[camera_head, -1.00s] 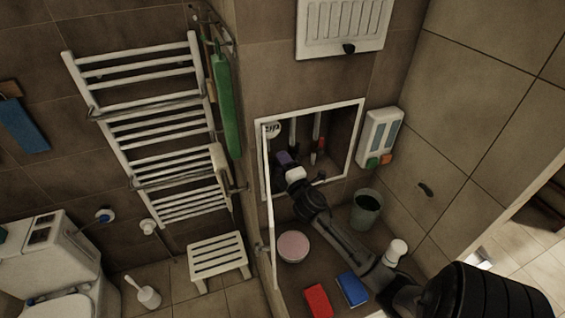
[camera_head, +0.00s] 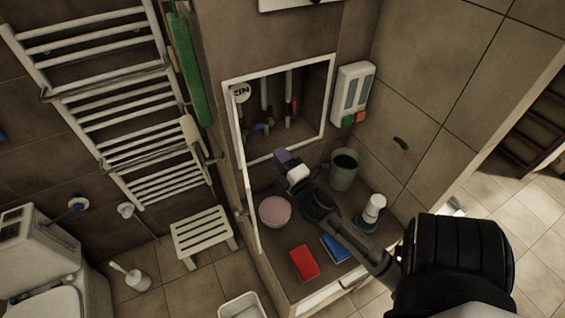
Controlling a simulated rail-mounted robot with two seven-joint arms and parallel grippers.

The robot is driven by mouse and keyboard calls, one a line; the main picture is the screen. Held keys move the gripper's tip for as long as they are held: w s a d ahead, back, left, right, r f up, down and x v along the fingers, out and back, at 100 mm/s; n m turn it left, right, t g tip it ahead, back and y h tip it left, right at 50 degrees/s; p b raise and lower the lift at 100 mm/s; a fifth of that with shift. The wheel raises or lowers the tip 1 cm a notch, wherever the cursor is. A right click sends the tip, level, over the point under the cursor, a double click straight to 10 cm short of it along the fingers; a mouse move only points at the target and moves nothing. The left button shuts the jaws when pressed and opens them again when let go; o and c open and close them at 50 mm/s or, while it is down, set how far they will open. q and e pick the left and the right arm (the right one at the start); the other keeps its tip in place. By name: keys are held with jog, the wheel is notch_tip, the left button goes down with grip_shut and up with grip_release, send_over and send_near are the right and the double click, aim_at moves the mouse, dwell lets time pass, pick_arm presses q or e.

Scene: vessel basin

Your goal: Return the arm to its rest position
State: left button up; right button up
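My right arm reaches in from the lower right, over a ledge. Its gripper (camera_head: 283,158) is in front of the lower edge of an open wall niche (camera_head: 327,98). I see no object in it, but its fingers are small and dark, so I cannot tell whether they are open or shut. Inside the niche are pipes and valves, one with a blue part (camera_head: 262,127) and one with a red part (camera_head: 295,103). The white niche door (camera_head: 247,190) stands open on the left. My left gripper is not in view.
On the ledge are a pink-topped round bowl (camera_head: 275,210), a red block (camera_head: 304,262), a blue block (camera_head: 335,248), a grey-green bucket (camera_head: 344,170) and a white-topped bottle (camera_head: 373,210). A dispenser (camera_head: 353,93) hangs right of the niche. A slatted stool (camera_head: 203,236) stands left.

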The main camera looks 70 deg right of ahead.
jog(key=shift+s+a+f, duration=0.1)
jog(key=shift+s+a, duration=0.15)
jog(key=shift+s, duration=0.15)
dwell(0.5)
